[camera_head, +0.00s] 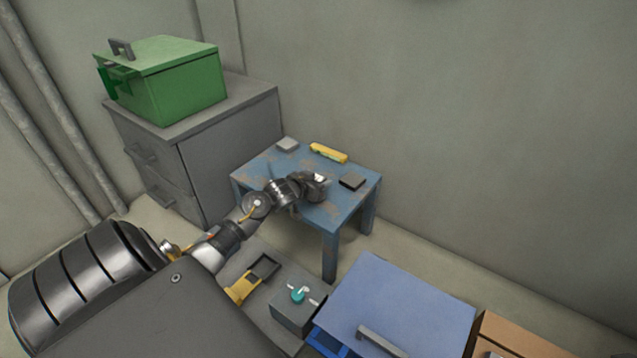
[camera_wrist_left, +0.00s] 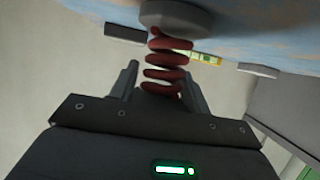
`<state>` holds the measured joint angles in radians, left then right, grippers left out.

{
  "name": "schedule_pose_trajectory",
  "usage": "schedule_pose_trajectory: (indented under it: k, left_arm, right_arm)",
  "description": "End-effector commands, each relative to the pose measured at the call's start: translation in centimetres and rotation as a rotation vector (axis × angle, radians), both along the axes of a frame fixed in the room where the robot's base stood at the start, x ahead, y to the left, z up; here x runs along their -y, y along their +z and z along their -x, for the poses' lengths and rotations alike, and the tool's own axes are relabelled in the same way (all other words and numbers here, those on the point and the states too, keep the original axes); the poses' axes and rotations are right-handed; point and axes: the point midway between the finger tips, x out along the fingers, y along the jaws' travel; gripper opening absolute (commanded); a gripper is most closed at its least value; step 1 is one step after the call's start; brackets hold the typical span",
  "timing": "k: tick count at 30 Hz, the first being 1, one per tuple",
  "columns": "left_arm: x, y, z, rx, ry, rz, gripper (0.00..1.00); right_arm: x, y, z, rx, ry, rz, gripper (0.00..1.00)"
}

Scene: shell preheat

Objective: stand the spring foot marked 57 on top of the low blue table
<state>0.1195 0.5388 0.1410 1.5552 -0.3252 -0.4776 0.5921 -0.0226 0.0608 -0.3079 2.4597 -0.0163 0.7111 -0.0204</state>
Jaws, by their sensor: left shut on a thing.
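The low blue table (camera_head: 258,168), with worn paint, stands against the wall in the head view. Its top also shows along the upper edge of the left wrist view (camera_wrist_left: 75,10). My left gripper (camera_head: 318,184) is over the table's front part. In the left wrist view, my left gripper (camera_wrist_left: 160,85) is shut on a spring foot (camera_wrist_left: 168,72) with a red coil and a round grey disc. The disc is close to the tabletop; I cannot tell whether it touches. No number is readable on it. My right gripper is not in view.
On the table are a grey block (camera_head: 287,144), a yellow item (camera_head: 328,153) and a dark block (camera_head: 352,181). A grey cabinet (camera_head: 230,140) bearing a green box (camera_head: 185,85) stands left. A blue case (camera_head: 405,305) and a box with a teal knob (camera_head: 298,294) are in front.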

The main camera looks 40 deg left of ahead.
Motion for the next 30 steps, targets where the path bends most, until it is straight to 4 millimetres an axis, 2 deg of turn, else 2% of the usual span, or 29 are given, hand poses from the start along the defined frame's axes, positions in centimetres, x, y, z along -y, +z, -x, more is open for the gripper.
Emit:
schedule_pose_trajectory:
  k: [6,7,12,22,25,30]
  left_arm:
    - [0.0,-0.1,0.0,0.001,0.000,0.001,0.15]
    - [0.0,-0.3,0.0,-0.001,0.000,0.001,0.48]
    - [0.0,-0.2,0.0,0.000,0.000,0.001,0.69]
    - [0.0,0.2,0.0,0.002,0.000,0.000,0.69]
    - [0.1,0.8,1.1,-0.001,0.000,0.000,0.69]
    - [0.5,2.3,4.3,-0.002,-0.001,0.000,0.69]
  right_arm:
    - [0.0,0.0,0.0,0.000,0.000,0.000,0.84]
    - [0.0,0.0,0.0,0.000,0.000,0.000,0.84]
    - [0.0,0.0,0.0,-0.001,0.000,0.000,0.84]
    - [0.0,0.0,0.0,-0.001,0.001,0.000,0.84]
    - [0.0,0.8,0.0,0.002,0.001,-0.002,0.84]
    - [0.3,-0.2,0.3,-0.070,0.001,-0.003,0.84]
